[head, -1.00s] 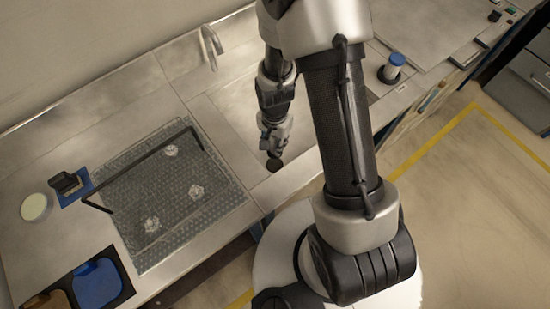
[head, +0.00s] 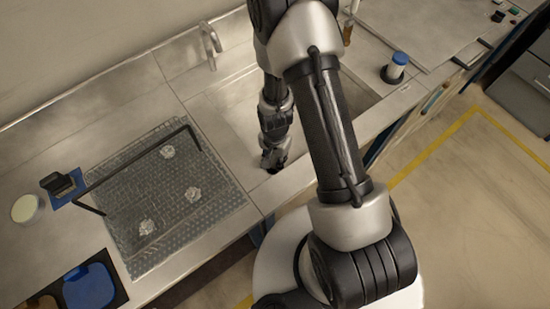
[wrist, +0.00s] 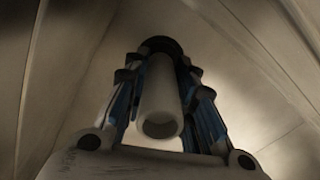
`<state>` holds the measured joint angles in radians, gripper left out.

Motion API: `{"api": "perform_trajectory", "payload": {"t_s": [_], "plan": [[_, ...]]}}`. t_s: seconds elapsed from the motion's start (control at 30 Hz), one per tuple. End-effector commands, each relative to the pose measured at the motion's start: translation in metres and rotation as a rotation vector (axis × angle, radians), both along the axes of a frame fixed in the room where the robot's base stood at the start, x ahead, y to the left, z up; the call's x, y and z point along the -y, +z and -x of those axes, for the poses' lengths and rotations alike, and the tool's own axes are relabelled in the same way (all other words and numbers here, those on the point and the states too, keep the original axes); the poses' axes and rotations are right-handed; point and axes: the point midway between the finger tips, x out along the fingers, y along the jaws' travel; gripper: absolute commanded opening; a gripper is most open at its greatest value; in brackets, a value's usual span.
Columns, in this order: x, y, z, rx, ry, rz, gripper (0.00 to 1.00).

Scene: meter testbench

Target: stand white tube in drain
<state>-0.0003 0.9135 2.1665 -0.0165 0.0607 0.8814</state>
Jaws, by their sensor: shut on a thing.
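The white tube (wrist: 159,100) is between the fingers of my gripper (wrist: 160,65) in the wrist view. Its open end faces the camera and its far end points away, toward a dark round spot that looks like the drain (wrist: 160,45). I cannot tell whether the tube's far end is inside, touching or just above it. In the head view my gripper (head: 272,164) is low in the sink, pointing down over the place of the dark spot. The gripper hides the tube there and nearly all of the drain.
The metal sink (head: 235,110) surrounds my gripper, with a faucet (head: 210,48) behind. A bubbly mat (head: 165,205) with a black bar frame lies at left. Blue and brown bins (head: 90,287) are at lower left.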

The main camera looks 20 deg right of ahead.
Motion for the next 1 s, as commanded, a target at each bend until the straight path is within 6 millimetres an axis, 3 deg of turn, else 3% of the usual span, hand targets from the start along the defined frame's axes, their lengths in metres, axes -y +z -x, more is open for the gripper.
{"api": "perform_trajectory", "payload": {"t_s": [0.1, 0.13, 0.4, 0.77, 0.87, 1.0], "plan": [[0.0, -0.005, 0.0, 0.0, 0.0, 0.0, 0.0], [0.0, -0.004, 0.0, 0.0, 0.0, 0.0, 0.27], [0.0, -0.003, 0.0, 0.0, 0.0, 0.0, 0.45], [0.0, 0.0, 0.0, 0.0, 0.0, 0.0, 0.45], [0.0, 0.01, -0.001, 0.001, 0.0, 0.0, 0.45], [0.0, 0.039, -0.001, 0.004, 0.001, 0.0, 0.45]]}}
